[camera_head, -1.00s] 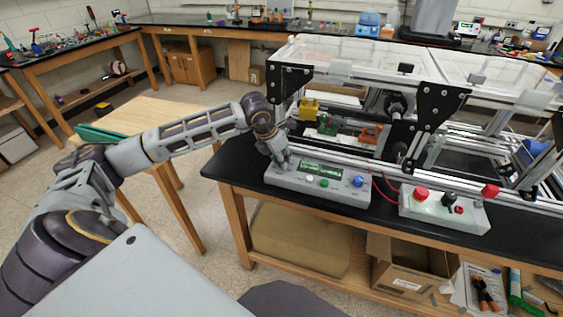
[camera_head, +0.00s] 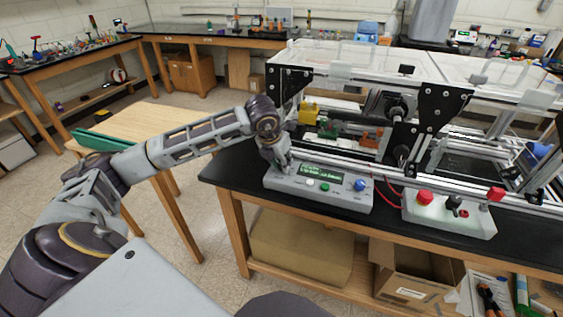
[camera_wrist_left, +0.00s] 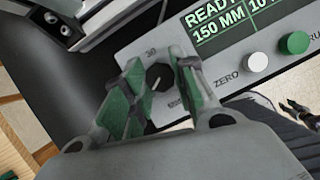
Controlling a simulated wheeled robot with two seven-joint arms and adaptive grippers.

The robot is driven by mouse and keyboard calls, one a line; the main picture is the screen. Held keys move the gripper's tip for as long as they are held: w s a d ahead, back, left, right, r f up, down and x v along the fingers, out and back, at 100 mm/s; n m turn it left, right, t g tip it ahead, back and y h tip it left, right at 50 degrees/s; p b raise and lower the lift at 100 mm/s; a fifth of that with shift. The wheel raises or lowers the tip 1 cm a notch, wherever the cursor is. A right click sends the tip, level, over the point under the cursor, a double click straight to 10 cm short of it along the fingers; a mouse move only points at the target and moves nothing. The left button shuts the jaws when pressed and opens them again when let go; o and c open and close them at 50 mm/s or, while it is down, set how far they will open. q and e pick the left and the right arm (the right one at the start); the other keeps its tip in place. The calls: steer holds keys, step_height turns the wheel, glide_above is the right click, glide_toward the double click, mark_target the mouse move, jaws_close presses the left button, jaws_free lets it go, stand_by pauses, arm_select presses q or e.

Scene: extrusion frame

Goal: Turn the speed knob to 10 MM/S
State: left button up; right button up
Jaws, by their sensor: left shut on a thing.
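The grey control box (camera_head: 297,190) sits at the bench's front left edge. Its dark speed knob (camera_wrist_left: 158,78) has a pale pointer line and shows in the left wrist view between the green-padded fingers of my left gripper (camera_wrist_left: 161,76). The gripper is shut on the knob. In the head view my left gripper (camera_head: 283,163) covers the knob at the box's left end. The green display (camera_wrist_left: 222,25) reads "READ", "150 MM" and "10", cut off at the picture's edge. My right gripper is not in view.
White (camera_wrist_left: 255,64), green (camera_wrist_left: 294,43) and blue (camera_head: 360,185) buttons sit on the box near the knob. A second box with a red button (camera_head: 425,198) stands to the right. The extrusion frame (camera_head: 440,95) rises behind both.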

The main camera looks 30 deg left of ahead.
arm_select(q)
steer(key=o, duration=1)
steer(key=shift+o, duration=0.2)
steer(key=v, duration=1.2)
steer(key=shift+s, duration=0.1)
